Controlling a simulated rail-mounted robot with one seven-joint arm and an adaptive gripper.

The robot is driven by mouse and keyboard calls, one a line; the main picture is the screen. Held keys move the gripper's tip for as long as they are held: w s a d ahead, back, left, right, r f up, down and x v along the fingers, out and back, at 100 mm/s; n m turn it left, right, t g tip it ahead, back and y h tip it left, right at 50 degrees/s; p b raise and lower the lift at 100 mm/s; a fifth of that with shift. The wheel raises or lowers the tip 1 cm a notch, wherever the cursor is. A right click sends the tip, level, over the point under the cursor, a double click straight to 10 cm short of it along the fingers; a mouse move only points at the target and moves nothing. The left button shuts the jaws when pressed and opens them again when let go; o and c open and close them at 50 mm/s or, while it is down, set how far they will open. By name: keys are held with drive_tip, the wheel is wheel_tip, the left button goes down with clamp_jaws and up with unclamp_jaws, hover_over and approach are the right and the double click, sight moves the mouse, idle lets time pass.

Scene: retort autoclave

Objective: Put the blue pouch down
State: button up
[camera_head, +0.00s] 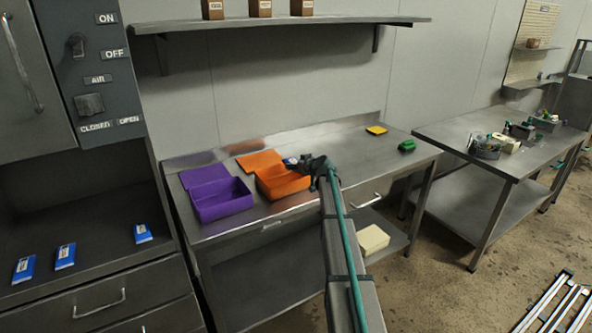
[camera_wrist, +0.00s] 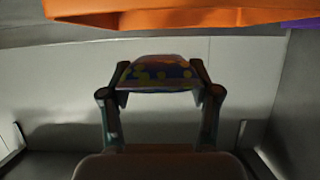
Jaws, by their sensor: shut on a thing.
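The blue pouch (camera_wrist: 158,75) with yellow and orange patches is in my gripper (camera_wrist: 160,92), between both fingers in the wrist view. In the head view the gripper (camera_head: 304,164) is at the back right of the open orange box (camera_head: 284,187), and a small blue bit of the pouch (camera_head: 291,161) shows at its tip. The pouch looks held at or above the box's rim; whether it touches the box cannot be told. The orange box also shows along the top of the wrist view (camera_wrist: 165,14). My arm hides part of the bench.
An open purple box (camera_head: 222,203) stands left of the orange one on the steel bench (camera_head: 345,150). A yellow item (camera_head: 376,130) and a green item (camera_head: 407,146) lie at the right. Three blue-and-white packets (camera_head: 65,256) lie on the left counter. A shelf (camera_head: 280,24) hangs above.

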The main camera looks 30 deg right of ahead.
wheel_tip(320, 180, down, 3)
drive_tip(key=shift+r+p, duration=0.2)
drive_tip(key=shift+p, duration=0.4)
drive_tip(key=shift+f, duration=0.1)
drive_tip(key=shift+f+b, duration=0.6)
drive_tip(key=shift+b, duration=0.6)
drive_tip(key=o, duration=1.3)
drive_tip(key=shift+r, duration=0.15)
